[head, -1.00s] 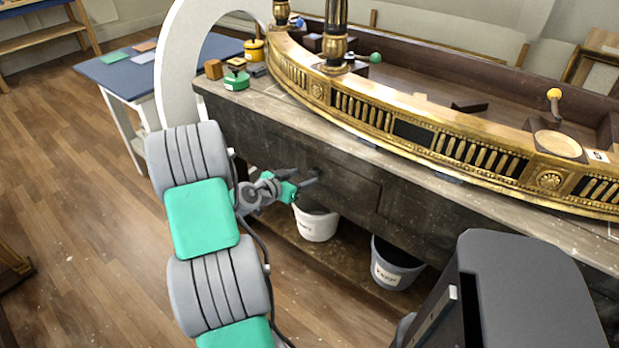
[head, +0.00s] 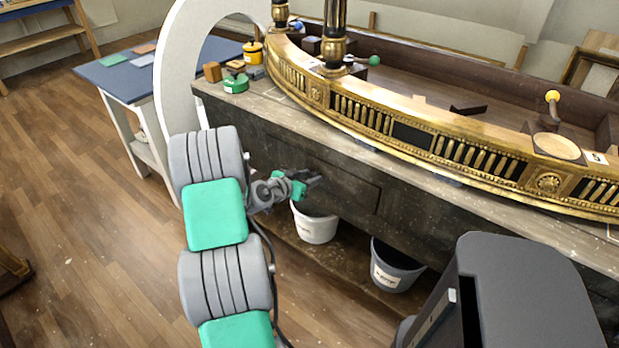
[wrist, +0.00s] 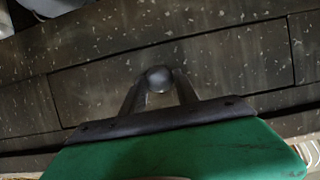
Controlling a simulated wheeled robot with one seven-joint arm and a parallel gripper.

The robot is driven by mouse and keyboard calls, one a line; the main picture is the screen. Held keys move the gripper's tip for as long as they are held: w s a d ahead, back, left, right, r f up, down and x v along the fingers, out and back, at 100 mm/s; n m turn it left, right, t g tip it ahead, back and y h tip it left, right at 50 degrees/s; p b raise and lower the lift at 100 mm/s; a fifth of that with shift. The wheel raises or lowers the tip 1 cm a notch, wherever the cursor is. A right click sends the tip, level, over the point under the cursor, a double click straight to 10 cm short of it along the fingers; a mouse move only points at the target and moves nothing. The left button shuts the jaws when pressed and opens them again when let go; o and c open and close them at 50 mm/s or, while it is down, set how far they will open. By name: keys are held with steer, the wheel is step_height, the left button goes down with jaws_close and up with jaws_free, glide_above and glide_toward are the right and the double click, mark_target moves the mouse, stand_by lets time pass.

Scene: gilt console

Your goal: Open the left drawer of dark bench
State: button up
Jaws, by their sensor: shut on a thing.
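The dark bench (head: 420,225) runs across the head view, its worn front facing my arm. The left drawer (head: 345,187) shows as a thin rectangular outline in that front, and it looks flush with it. In the wrist view the drawer front (wrist: 225,65) fills the middle, with a round knob (wrist: 159,78) at its centre. My gripper (head: 313,180) is at the drawer front. In the wrist view its two fingers (wrist: 160,88) are on either side of the knob and shut on it. The gripper hides part of the drawer in the head view.
A white bucket (head: 314,226) and a grey bucket (head: 393,272) stand on the low shelf under the drawer. The gilt curved console piece (head: 400,133) lies on the bench top. A blue-topped table (head: 125,80) stands behind left. Wooden floor (head: 80,230) is open at left.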

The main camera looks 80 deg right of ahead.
jaws_close()
stand_by(0.8)
